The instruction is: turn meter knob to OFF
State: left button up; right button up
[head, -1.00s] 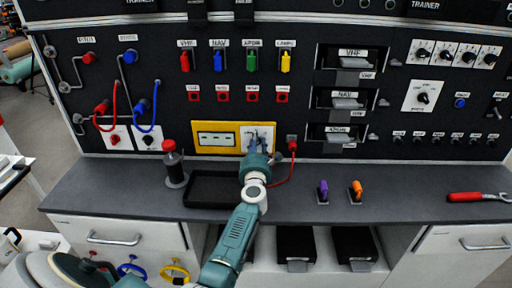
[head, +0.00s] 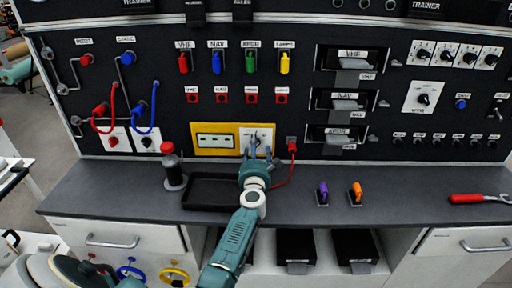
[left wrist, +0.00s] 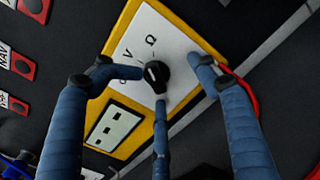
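The yellow meter (head: 198,150) is on the black panel, with a display at its left and a white dial plate at its right. In the left wrist view, the black meter knob (left wrist: 157,76) sits on the white dial plate (left wrist: 170,42), with V and Ω marks near it. The left part of the dial lettering is partly hidden by a finger. My left gripper (head: 257,150) is in front of the dial. Its three blue fingers (left wrist: 163,82) are spread open around the knob, with visible gaps; it holds nothing. My right gripper is not in view.
A red plug (head: 292,147) with a red cable is just right of the meter. A black tray (head: 190,204) and a dark red-capped bottle (head: 172,168) are on the counter below left.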

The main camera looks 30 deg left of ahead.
pick_arm(q)
jog(key=shift+a, duration=0.15)
jog(key=p+v, duration=0.1)
jog(key=v, duration=0.4)
jog(key=shift+r+p, duration=0.1)
jog(key=shift+p, duration=0.25)
dwell(0.3)
jog(key=shift+c, duration=0.2)
